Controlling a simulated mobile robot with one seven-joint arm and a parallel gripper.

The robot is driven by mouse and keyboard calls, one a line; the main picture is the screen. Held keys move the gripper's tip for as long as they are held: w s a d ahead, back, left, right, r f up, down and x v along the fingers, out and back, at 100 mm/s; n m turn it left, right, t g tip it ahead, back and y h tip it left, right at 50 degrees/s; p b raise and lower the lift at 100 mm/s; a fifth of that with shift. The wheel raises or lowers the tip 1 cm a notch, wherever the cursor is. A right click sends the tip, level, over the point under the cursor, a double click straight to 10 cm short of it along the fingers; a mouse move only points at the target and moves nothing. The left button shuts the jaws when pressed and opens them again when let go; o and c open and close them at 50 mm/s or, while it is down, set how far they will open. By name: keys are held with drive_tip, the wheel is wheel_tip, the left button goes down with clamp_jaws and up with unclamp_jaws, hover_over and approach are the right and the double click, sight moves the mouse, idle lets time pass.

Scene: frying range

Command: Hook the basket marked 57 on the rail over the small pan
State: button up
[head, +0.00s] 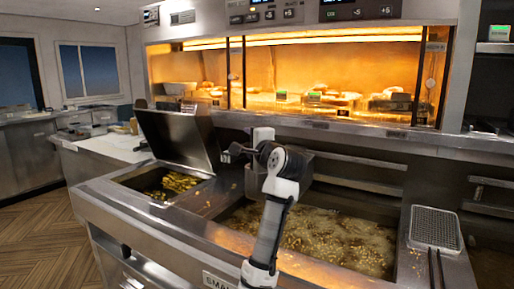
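My arm rises in the middle of the head view, and my gripper (240,149) is at its upper end, pointing left. It is small and dark, and I cannot tell whether its fingers are open or shut. A grey metal box shape (305,172) shows behind my wrist, mostly hidden; I cannot tell whether it is a basket or whether I hold it. A mesh basket (435,228) lies at the right with its handle toward the front. No number 57 is readable. The smaller pan (165,184) at left holds yellow pieces. Rail-like bars (350,160) run along the back.
A raised metal lid (178,136) stands behind the smaller pan. A large pan (325,238) of bubbling oil lies right of my arm. A sign (217,281) reading "SMA..." is on the front, partly hidden. A lit warming cabinet (300,75) stands behind. Floor (35,240) is clear at left.

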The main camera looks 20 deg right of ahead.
drive_tip(key=s+b, duration=0.2)
drive_tip(key=s, duration=1.1)
drive_tip(key=shift+s+d+r+b, duration=0.15)
drive_tip(key=shift+s+r+b, duration=0.05)
drive_tip(key=shift+b, duration=0.2)
